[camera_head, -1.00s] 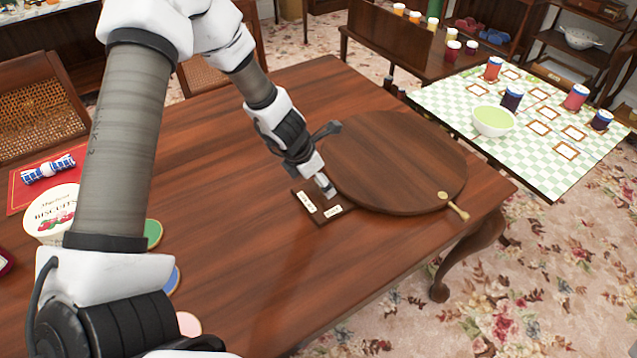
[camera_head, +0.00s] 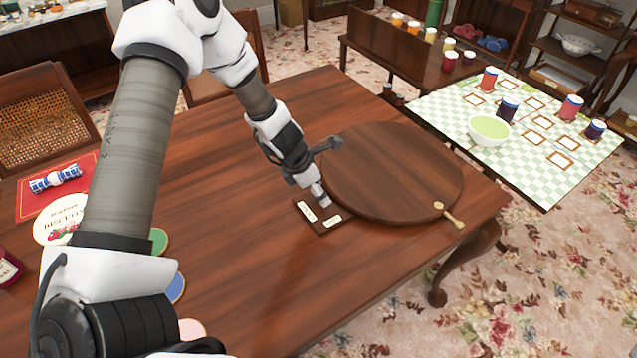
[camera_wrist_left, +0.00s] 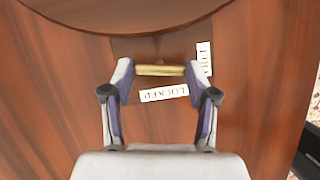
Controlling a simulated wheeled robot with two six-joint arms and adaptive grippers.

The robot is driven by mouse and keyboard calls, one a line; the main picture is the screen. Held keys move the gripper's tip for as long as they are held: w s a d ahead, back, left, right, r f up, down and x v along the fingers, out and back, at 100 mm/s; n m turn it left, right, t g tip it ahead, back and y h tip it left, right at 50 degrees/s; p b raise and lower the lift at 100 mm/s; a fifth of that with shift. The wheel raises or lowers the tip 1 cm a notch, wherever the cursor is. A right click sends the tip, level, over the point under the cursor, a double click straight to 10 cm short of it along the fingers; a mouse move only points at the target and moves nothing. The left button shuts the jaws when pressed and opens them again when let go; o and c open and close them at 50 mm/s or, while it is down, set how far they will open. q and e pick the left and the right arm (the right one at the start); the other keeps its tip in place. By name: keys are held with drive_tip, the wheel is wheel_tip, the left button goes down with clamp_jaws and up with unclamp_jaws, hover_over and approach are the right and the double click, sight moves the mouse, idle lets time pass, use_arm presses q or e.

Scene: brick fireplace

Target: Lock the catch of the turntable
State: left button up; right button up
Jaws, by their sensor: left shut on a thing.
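The round dark wooden turntable (camera_head: 395,165) lies on the brown table. A small dark base plate (camera_head: 331,229) with two white labels sits at its left front edge. In the left wrist view the catch, a brass bar (camera_wrist_left: 160,70), lies across between my left fingertips, its right end beside the label that seems to read FREE (camera_wrist_left: 204,58). The other label, seemingly LOCKED (camera_wrist_left: 164,93), runs along below the bar. My left gripper (camera_head: 320,196) is shut on the bar; it hides the bar in the head view. My right gripper is not in view.
A small brass peg (camera_head: 453,219) sticks out at the turntable's right front rim. A biscuit tin (camera_head: 62,218) and several coloured discs lie at the left.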

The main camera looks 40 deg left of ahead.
use_arm(q)
drive_tip(key=m+g+h+p, duration=0.1)
drive_tip(key=m+p, duration=0.3)
drive_tip(key=p, duration=0.1)
drive_tip(key=shift+a+r, duration=0.1)
drive_tip(key=shift+r, duration=0.1)
drive_tip(key=m+p, duration=0.1)
drive_tip(key=m+g+p, duration=0.1)
drive_tip(key=m, duration=0.1)
drive_tip(key=shift+w+f+h, duration=0.15)
drive_tip(key=shift+f+h, duration=0.05)
drive_tip(key=shift+h, duration=0.1)
drive_tip(key=shift+f+m+g, duration=0.1)
drive_tip(key=shift+m+g, duration=0.4)
drive_tip(key=shift+m, duration=0.5)
drive_tip(key=shift+w+m+g, duration=0.15)
drive_tip(key=shift+m+g, duration=0.25)
drive_tip(key=shift+m, duration=0.5)
drive_tip(key=m+g+b, duration=0.1)
drive_tip(key=m, duration=0.1)
drive_tip(key=m+b, duration=0.1)
drive_tip(key=m, duration=0.1)
drive_tip(key=shift+w+m+g, duration=0.1)
drive_tip(key=shift+m+g, duration=0.3)
drive_tip(key=o, duration=1.2)
drive_tip(key=shift+c, duration=0.2)
drive_tip(key=shift+w, duration=0.1)
